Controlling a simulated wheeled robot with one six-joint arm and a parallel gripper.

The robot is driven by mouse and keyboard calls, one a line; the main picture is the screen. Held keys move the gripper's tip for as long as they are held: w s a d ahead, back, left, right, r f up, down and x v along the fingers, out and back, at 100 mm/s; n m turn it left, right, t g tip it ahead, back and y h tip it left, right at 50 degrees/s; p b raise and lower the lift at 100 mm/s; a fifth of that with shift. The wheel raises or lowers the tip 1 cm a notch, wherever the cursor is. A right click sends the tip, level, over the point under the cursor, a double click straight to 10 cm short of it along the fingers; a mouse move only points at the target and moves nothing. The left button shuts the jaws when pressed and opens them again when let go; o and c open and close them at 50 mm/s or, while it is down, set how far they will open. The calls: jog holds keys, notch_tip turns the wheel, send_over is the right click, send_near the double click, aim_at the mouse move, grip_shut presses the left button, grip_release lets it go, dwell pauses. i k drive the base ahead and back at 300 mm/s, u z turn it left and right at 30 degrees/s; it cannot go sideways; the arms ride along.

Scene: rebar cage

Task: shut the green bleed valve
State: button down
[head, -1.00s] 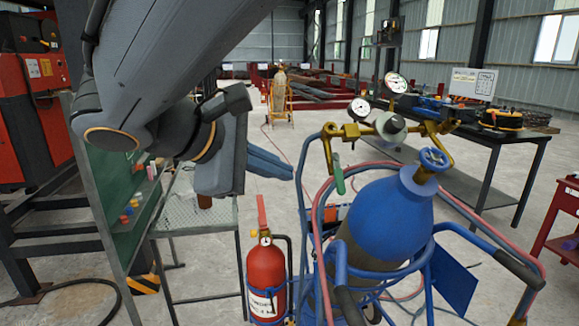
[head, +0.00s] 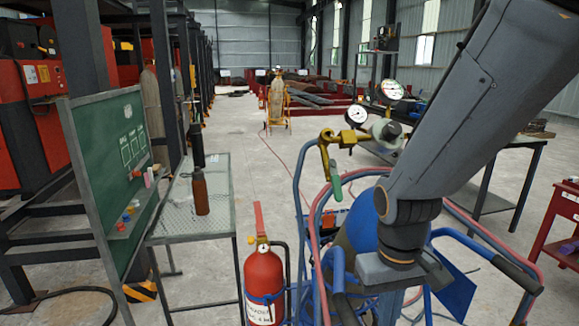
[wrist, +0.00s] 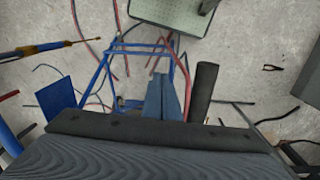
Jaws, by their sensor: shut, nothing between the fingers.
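The green valve handle (head: 336,188) hangs below the brass fitting (head: 328,150) at the left of the gauge assembly in the head view. It points downward, nearly upright. The fitting sits above the blue-shouldered cylinder on a blue cart. My gripper's housing (head: 388,270) is lower and to the right of the handle in the head view, in front of the cylinder, and covers much of it. I cannot make out the green handle in the wrist view.
The blue cart frame (wrist: 98,85) and hoses lie below in the wrist view. In the head view, two gauges (head: 356,115) stand above the handle. A red extinguisher (head: 264,280) is left of the cart. A mesh table (head: 220,190) with a brown bottle (head: 201,192) stands farther left.

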aim_at(335, 179)
jog(key=k, duration=0.5)
jog(key=z, duration=1.95)
jog(key=k, duration=0.9)
jog(key=u, duration=1.45)
jog(key=i, duration=0.5)
jog(key=z, duration=0.05)
